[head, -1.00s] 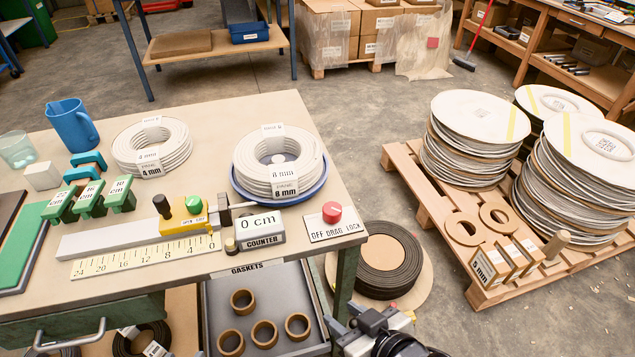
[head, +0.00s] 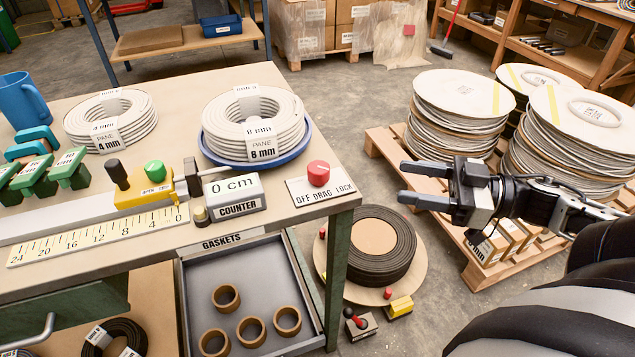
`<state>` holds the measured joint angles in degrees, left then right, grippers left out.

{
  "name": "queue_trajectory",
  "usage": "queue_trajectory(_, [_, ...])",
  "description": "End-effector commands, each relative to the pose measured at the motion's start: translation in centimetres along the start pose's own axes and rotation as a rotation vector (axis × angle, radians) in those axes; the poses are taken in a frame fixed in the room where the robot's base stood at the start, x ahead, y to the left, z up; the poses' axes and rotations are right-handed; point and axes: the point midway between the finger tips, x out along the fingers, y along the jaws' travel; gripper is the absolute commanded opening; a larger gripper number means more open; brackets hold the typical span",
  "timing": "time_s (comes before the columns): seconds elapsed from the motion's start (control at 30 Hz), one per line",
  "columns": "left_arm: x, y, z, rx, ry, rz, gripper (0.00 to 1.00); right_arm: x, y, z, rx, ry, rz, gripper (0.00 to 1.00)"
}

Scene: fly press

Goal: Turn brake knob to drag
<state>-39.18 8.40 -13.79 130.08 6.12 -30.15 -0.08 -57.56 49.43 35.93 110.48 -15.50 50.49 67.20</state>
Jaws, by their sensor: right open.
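The brake knob (head: 318,173) is a red round knob at the table's right front corner. It stands on a white plate (head: 320,198) lettered OFF DRAG LOCK from left to right. A small light mark shows on top of the knob; which word it points to is too small to tell. My right gripper (head: 402,183) is to the right of the knob, past the table edge and apart from it. Its two dark fingers point left and are open, with nothing between them. My left gripper is not in view.
The counter (head: 236,196) reading 0 cm stands left of the knob plate. A coil labelled 8 mm (head: 250,120) sits in a blue dish behind it. Below the table are a gaskets drawer (head: 250,270) and a dark coil (head: 385,250) on a round board. A pallet (head: 390,150) with stacked discs is at right.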

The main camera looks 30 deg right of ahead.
Motion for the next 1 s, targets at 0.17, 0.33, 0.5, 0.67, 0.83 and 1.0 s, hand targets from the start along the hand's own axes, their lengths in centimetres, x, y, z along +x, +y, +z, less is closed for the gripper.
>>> queue_trajectory(0.17, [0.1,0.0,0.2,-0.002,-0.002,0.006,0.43,1.5,-0.2,-0.2,0.004,-0.002,-0.036,0.55])
queue_trajectory(0.33, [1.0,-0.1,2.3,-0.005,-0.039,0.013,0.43,4.8,-0.4,-0.1,0.001,0.001,-0.038,0.55])
queue_trajectory(0.5, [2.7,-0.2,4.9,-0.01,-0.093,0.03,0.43,8.6,-0.5,0.0,0.0,0.002,-0.035,0.55])
queue_trajectory(0.67, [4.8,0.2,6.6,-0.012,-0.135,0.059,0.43,11.9,-0.5,0.0,0.0,0.003,-0.034,0.55])
queue_trajectory(0.83, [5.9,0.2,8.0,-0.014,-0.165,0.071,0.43,14.2,-0.6,-0.2,0.002,0.002,-0.031,0.55])
queue_trajectory(1.0, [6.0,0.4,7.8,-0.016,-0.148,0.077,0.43,15.4,-0.6,-0.2,0.004,0.001,-0.031,0.55])
